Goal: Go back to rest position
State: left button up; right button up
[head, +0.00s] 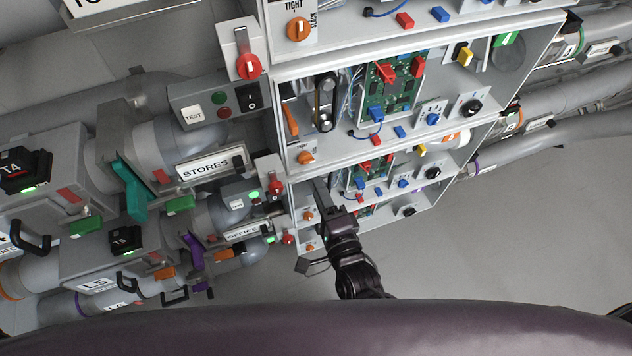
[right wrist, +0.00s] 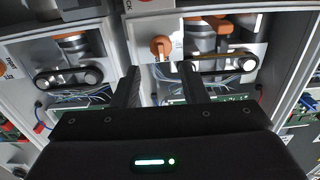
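My right gripper (head: 326,196) is in the lower middle of the head view, in front of the lower compartments of the grey cabinet (head: 384,153). In the right wrist view my right gripper (right wrist: 158,74) has its two dark fingers apart with nothing between them. Past the fingers there is an orange knob (right wrist: 160,47) on a pale plate and a belt on pulleys (right wrist: 68,77) to the left. I cannot tell whether the fingertips touch anything in the cabinet. My left gripper is not in the head view.
Green circuit boards (head: 392,88) and coloured plugs sit inside the cabinet. Pipes with a STORES label (head: 209,164), grey boxes and a teal lever (head: 130,187) are on the left. More pipes (head: 545,145) run at right. Bare grey floor (head: 510,240) lies at lower right.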

jog(key=shift+s, duration=0.1)
dwell(0.5)
jog(key=s+d+f+n+g+h, duration=0.1)
jog(key=s+d+f+n+g, duration=0.2)
jog(key=f, duration=0.7)
jog(key=s+d+f+n+g, duration=0.1)
jog(key=s+f+n+g, duration=0.25)
jog(key=f, duration=0.65)
jog(key=s+d+f+n+g+h, duration=0.1)
jog(key=s+d+f+n+g, duration=0.3)
jog(key=f, duration=0.6)
jog(key=s+d+f+n+g+h, duration=0.1)
jog(key=s+d+f+n+g, duration=0.1)
jog(key=s+d+f, duration=0.4)
jog(key=s+d+f+n+g+h, duration=0.2)
jog(key=s+d+f, duration=0.4)
jog(key=s, duration=0.8)
notch_tip(320, 180, down, 3)
jog(key=shift+d+r+n+g+h, duration=0.15)
jog(key=shift+d+n+g+h, duration=0.2)
jog(key=shift+n+g, duration=0.7)
